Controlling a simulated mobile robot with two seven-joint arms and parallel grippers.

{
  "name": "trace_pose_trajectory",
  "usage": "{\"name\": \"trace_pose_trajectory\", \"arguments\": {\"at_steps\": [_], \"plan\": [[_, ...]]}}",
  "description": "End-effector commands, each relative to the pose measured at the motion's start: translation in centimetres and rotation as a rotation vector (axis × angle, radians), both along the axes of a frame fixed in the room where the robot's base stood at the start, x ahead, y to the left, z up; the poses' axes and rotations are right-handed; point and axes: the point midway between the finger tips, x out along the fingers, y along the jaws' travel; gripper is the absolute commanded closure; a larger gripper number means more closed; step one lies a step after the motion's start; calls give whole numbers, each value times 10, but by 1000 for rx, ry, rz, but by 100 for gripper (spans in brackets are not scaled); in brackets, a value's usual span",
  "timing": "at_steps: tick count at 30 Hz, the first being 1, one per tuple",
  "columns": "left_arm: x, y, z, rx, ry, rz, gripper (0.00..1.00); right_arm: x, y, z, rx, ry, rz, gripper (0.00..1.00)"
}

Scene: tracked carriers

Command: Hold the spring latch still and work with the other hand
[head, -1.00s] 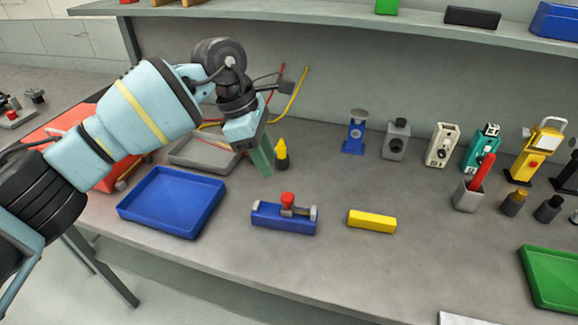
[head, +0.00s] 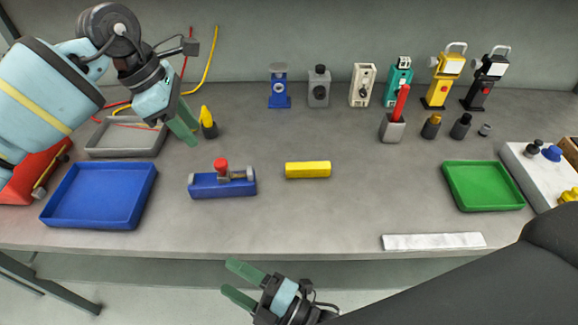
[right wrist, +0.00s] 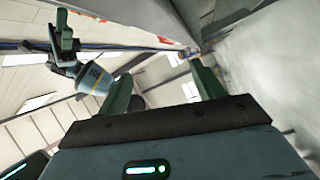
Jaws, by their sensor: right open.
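The spring latch is most likely the blue block (head: 222,188) with a red knob (head: 221,165) and grey metal fittings on top; it lies mid-left on the bench in the head view. My left gripper (head: 188,134) hangs behind and left of it, fingers pointing down, close to a small black bottle with a yellow tip (head: 208,124). Its fingers overlap in the picture, so its opening is unclear. My right gripper (head: 229,279) is open and empty in front of the bench edge, below the latch in the picture. Its two green fingers stand apart in the right wrist view (right wrist: 163,90).
A yellow bar (head: 308,170) lies right of the latch. A blue tray (head: 60,217) and grey tray (head: 122,153) are left, a green tray (head: 484,207) right. Several devices stand along the back. A white strip (head: 433,241) lies near the front edge.

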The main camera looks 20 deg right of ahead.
Motion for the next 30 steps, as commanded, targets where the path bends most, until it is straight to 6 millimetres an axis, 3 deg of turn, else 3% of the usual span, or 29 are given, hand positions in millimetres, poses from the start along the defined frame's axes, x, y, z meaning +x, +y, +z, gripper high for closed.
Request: {"name": "trace_pose_trajectory", "arguments": {"at_steps": [1, 6, 15, 19, 22, 26, 30], "plan": [[0, 0, 0, 0, 0, 0, 64, 1, 8, 21, 13, -112, 35, 33], [0, 0, 0, 0, 0, 0, 64, -13, 27, 86, 81, -482, 137, 33], [0, 0, 0, 0, 0, 0, 64, -70, 28, 166, 263, -1095, 271, 33], [0, 0, 0, 0, 0, 0, 64, -94, 15, 185, 366, -1335, 321, 33], [0, 0, 0, 0, 0, 0, 64, -95, 4, 194, 405, -1445, 353, 33], [0, 0, 0, 0, 0, 0, 64, -72, 2, 199, 348, -1470, 403, 33], [0, 0, 0, 0, 0, 0, 64, -38, 6, 188, 200, -1436, 469, 33]]}}
